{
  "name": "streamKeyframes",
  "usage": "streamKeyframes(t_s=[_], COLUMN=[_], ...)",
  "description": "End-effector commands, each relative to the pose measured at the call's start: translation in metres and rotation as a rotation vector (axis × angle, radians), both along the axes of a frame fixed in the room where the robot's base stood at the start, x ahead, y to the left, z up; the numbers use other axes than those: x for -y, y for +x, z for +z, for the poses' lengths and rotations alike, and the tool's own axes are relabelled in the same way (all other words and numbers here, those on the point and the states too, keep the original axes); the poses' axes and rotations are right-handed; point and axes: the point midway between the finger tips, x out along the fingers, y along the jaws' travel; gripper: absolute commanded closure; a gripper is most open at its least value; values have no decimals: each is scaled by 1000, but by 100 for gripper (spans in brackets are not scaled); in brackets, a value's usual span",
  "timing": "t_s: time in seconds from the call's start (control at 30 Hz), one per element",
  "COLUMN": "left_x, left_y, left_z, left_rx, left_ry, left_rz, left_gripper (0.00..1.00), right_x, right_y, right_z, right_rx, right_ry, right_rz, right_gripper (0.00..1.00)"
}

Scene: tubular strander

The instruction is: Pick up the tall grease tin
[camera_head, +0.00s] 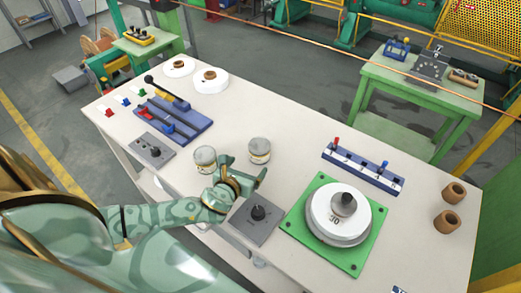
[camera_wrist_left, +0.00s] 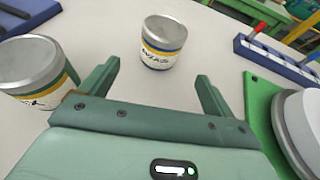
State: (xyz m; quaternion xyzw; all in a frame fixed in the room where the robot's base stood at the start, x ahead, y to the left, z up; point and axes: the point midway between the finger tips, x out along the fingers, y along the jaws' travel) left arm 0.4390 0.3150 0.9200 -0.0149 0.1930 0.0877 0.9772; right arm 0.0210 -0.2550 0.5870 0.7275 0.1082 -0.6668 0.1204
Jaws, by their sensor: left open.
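Two grey-lidded grease tins with white, yellow and dark banded labels stand upright on the pale table. One is the left tin (camera_head: 205,159), the other the right tin (camera_head: 259,151). Their heights look close, and I cannot tell for sure which is the tall one. My left gripper (camera_head: 245,168) is open and empty, low over the table on the near side of the right tin. In the left wrist view the right tin (camera_wrist_left: 164,45) stands ahead of the gap between the open fingers (camera_wrist_left: 158,70), apart from them. The left tin (camera_wrist_left: 35,75) is outside the left finger. My right gripper is out of view.
A grey plate with a black knob (camera_head: 256,217) lies right beside the gripper. A green board (camera_head: 298,237) carries a white round weight (camera_head: 325,222). A blue rail (camera_head: 363,168) lies behind it. Blue trays (camera_head: 175,122) stand left.

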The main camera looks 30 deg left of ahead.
Motion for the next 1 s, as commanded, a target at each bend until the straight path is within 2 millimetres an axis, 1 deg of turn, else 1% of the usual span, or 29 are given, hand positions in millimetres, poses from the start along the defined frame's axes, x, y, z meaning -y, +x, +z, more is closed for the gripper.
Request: streamKeyframes(t_s=[0.03, 0.1, 0.2, 0.43, 0.63, 0.7, 0.77, 0.97, 1.0], left_x=[-2, -5, -7, -11, -16, -17, -18, -18, -18], left_y=[12, 27, 42, 60, 90, 97, 99, 100, 100], left_z=[-8, -13, -20, -27, -41, -43, -43, -42, -42], left_rx=[1, 2, 1, 1, 0, -1, -2, -1, -1], left_ry=[-1, -1, -3, -5, -5, -6, -5, -5, -5], left_rz=[2, 2, 2, 2, 4, 2, 3, 2, 2], left_gripper=[11, 11, 11, 11, 11, 11, 11, 11, 20], right_x=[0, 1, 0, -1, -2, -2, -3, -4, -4], right_y=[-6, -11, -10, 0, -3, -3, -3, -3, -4], right_z=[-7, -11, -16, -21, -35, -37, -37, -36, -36], right_rx=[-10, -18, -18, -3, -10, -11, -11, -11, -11], right_ry=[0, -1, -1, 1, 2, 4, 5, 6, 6], right_rz=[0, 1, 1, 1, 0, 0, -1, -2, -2], right_gripper=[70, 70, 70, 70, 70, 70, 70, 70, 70])
